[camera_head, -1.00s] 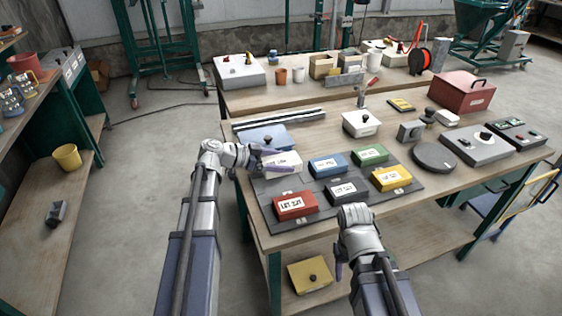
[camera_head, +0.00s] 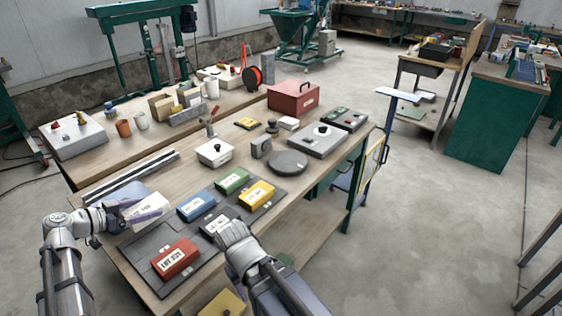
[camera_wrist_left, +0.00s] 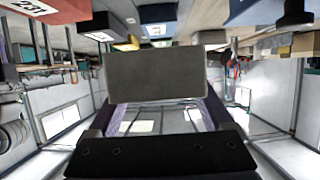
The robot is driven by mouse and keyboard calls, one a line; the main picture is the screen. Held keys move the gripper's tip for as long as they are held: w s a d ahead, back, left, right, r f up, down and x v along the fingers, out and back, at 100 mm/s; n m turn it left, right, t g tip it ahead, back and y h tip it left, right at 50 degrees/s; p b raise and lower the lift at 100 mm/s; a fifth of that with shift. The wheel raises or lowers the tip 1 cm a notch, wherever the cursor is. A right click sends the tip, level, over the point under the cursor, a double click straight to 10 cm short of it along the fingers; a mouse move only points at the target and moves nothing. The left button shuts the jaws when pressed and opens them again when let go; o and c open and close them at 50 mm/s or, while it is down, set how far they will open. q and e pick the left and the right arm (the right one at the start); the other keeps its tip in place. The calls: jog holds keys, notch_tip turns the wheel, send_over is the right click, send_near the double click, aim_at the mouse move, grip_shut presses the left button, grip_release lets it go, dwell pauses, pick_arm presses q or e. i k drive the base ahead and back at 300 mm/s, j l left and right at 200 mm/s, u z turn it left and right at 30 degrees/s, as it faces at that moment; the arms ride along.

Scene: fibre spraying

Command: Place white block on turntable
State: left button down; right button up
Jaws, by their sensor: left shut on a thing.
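My left gripper (camera_head: 148,205) is shut on the white block (camera_head: 140,216) at the left edge of the workbench. In the left wrist view the block's shaded face (camera_wrist_left: 155,73) fills the space between the fingers. The turntable (camera_head: 288,162), a dark round disc, lies bare on the bench to the right of the coloured blocks. The held block is well apart from it. My right gripper (camera_head: 233,245) is at the front edge of the bench, near the black block. Its fingers are hidden, so its opening does not show.
Red (camera_head: 176,257), blue (camera_head: 195,206), black (camera_head: 217,223), green (camera_head: 232,181) and yellow (camera_head: 257,194) blocks lie on a grey mat (camera_head: 150,248) between the left gripper and turntable. A white box (camera_head: 215,152) and a grey control box (camera_head: 318,140) stand near the turntable.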

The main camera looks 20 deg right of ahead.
aim_at(288, 160)
jog(key=i+l, duration=0.15)
jog(key=l, duration=0.3)
jog(key=i+l, duration=0.1)
jog(key=l, duration=0.3)
jog(key=i+l, duration=0.15)
jog(key=l, duration=0.3)
jog(key=i+l, duration=0.15)
jog(key=l, duration=0.25)
jog(key=i+l, duration=0.1)
jog(key=l, duration=0.35)
jog(key=i+l, duration=0.15)
jog(key=l, duration=0.25)
